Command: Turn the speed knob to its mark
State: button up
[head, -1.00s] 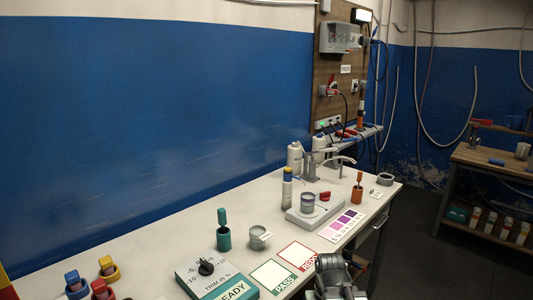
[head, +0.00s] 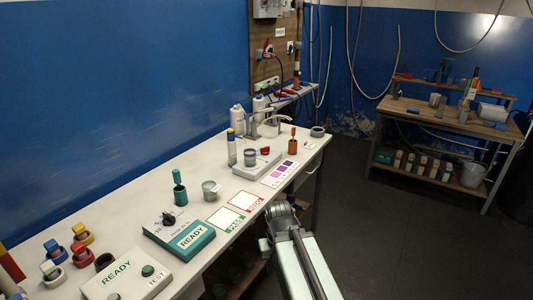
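Farther back is a low grey stirrer-like unit (head: 254,167) bearing a grey cup (head: 250,157). A small red part (head: 265,150) shows beside the cup. I cannot read the word "speed" or see a mark for it on either device. My arm reaches up at the bench's front edge. The grey end part (head: 283,211) is apart from both devices, and its fingers cannot be made out.
A TEST box (head: 126,280) is nearest. A second bench (head: 440,116) stands at right. The floor between is clear.

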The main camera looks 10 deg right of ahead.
aim_at(264, 151)
jog(key=u, duration=1.8)
jog(key=k, duration=1.35)
jog(key=z, duration=1.6)
jog(key=i, duration=1.55)
jog(key=u, duration=0.1)
